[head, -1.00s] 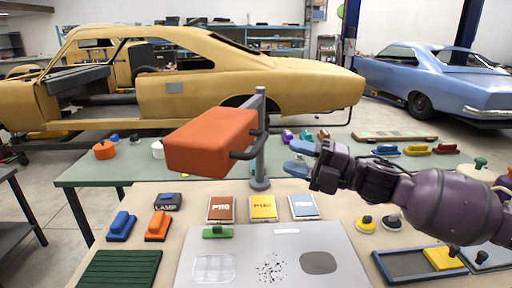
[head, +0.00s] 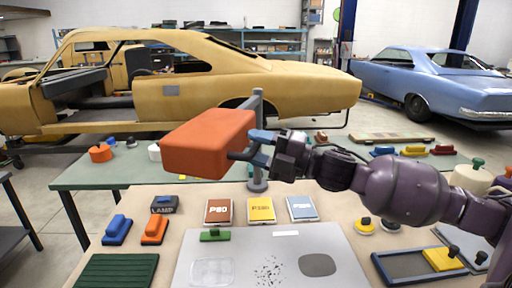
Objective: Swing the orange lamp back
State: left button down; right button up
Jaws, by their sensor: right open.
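The orange lamp (head: 208,145) is a box-shaped head on a grey upright post (head: 258,158) at the middle of the bench. It hangs over the back of the bench, to the left of the post, with a dark handle (head: 240,155) on its right side. My right gripper (head: 258,149) is open, in front of the post and at the handle's right end. I cannot tell whether its fingers touch the handle or stand around it. My left gripper is not in view.
Sandpaper packs (head: 261,209) lie in a row below the lamp. A grey panel (head: 345,262) lies at the front, with a green block (head: 215,235) at its back edge. Blue (head: 117,229) and orange (head: 154,230) sanding blocks lie left. A green table (head: 100,172) stands behind.

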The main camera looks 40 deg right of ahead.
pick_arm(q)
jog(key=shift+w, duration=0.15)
pick_arm(e)
grip_shut()
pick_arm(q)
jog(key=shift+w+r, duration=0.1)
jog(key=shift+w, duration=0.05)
pick_arm(e)
jog(key=shift+w+a, duration=0.1)
